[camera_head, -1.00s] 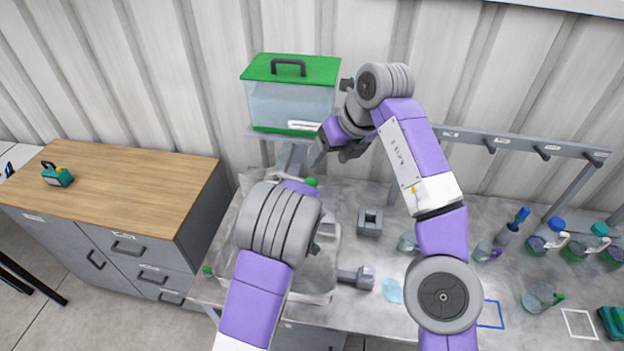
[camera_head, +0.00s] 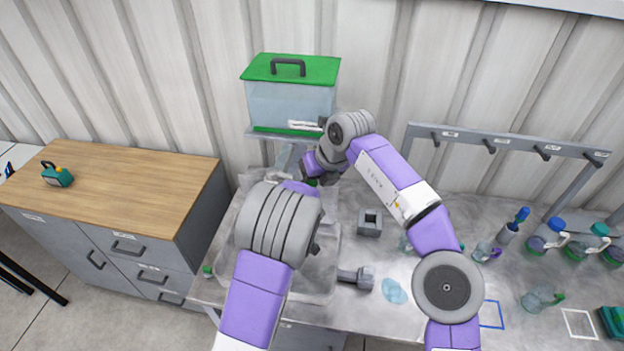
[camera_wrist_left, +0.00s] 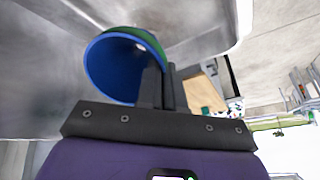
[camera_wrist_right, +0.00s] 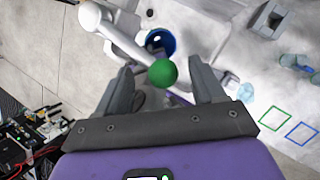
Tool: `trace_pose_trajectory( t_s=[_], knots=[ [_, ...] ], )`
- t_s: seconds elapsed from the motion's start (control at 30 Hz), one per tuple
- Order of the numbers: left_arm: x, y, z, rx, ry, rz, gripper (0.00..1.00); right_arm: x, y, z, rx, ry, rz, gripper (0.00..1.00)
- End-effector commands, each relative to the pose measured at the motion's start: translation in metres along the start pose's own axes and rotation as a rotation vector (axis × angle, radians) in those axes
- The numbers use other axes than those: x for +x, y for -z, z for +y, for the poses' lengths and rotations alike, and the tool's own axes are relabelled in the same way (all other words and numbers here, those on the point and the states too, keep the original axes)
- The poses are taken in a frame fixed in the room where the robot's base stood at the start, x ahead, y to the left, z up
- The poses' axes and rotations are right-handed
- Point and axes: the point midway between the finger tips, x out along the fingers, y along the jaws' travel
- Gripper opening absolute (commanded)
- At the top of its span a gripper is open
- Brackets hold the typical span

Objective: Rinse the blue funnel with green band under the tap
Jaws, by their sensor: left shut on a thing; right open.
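The blue funnel with a green band (camera_wrist_left: 122,62) is in the left wrist view, its wide blue mouth facing the camera. My left gripper (camera_wrist_left: 165,88) is shut on its edge. In the head view my left arm hides that gripper and the funnel. A round green knob (camera_wrist_right: 162,73) shows in the right wrist view between the spread fingers of my right gripper (camera_wrist_right: 160,78). I cannot tell if they touch it. The funnel's blue mouth (camera_wrist_right: 160,41) shows beyond the knob. The clear tank with a green lid (camera_head: 290,103) stands above the sink tray (camera_head: 318,285).
A grey square block (camera_head: 369,222) and a grey fitting (camera_head: 357,278) lie right of the tray. Bottles (camera_head: 548,236) and a rack with hooks (camera_head: 510,146) are at the right. A wooden-topped cabinet (camera_head: 120,205) stands at the left.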

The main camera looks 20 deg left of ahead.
Motion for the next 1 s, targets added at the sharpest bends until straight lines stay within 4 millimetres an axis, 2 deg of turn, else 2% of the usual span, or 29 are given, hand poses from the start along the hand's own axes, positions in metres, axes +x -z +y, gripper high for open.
trace_pose_trajectory(
  t_s=[0.17,0.6,1.0],
  knots=[
    [-0.0001,0.0001,0.0,0.0,0.0,0.0,0.0,0.0001,0.0001,0.0001,0.0,0.0,0.0,0.69],
    [-0.0001,0.0001,0.0,0.0,0.0,0.0,0.0,-0.0003,-0.0002,-0.0001,0.0,0.0,0.0,0.01],
    [-0.0001,0.0001,0.0,0.0,0.0,0.0,0.0,-0.0025,0.004,0.0052,0.069,0.031,-0.022,0.0]
  ],
)
